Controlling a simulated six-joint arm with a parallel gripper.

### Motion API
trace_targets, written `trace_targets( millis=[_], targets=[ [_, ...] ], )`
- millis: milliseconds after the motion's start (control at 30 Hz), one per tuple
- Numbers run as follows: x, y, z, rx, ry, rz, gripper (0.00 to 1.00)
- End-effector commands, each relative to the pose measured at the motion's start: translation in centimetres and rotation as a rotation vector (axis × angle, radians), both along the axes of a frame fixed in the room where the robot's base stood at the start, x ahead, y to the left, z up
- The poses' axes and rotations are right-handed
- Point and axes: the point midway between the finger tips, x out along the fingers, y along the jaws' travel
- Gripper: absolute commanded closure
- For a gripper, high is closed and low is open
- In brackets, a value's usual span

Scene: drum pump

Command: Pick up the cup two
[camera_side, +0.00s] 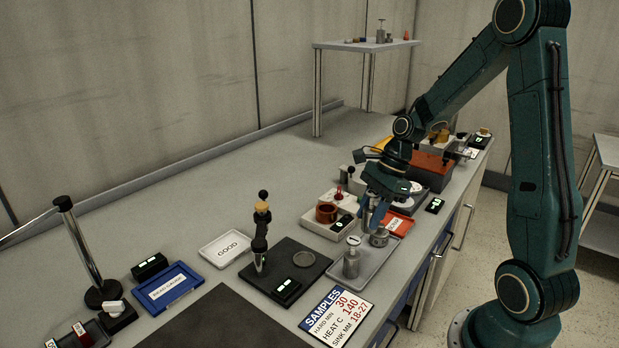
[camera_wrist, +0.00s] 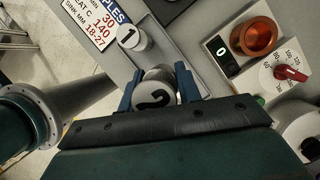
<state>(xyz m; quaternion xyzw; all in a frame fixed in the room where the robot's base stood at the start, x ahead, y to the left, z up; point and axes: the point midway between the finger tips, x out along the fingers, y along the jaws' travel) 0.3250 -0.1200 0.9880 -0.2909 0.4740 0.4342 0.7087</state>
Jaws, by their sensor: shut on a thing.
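Cup two, a grey metal cup with a dark 2 on its white top (camera_wrist: 157,93), sits between the blue fingers of my gripper (camera_wrist: 156,88) in the wrist view. My gripper is shut on it. In the side view my gripper (camera_side: 376,215) points down at the grey tray, with cup two (camera_side: 379,238) at its fingertips. I cannot tell whether the cup's base touches the tray. Cup one (camera_wrist: 130,38), marked 1, stands upright nearby and also shows in the side view (camera_side: 351,264).
The grey tray (camera_side: 366,277) lies near the bench's front edge. A red-rimmed tray (camera_side: 400,225) is close on the right. A heater with a copper well (camera_wrist: 257,37) and red dial stands beside it. The SAMPLES card (camera_side: 337,314) lies in front.

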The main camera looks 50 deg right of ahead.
Motion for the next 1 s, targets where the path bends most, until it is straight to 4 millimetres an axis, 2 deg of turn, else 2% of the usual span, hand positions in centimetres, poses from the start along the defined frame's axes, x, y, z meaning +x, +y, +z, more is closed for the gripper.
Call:
trace_targets(
  millis=[33,200,500,700,1000],
  targets=[
    [0.1,-0.1,1.3,-0.003,-0.007,0.0,0.94],
    [0.1,-0.1,5.1,-0.003,-0.007,0.0,0.94],
    [0.1,0.0,10.0,-0.001,-0.003,0.0,0.94],
    [0.0,0.0,11.4,0.001,-0.002,0.0,0.94],
    [0.0,0.0,11.6,0.001,0.0,-0.001,0.94]
  ],
)
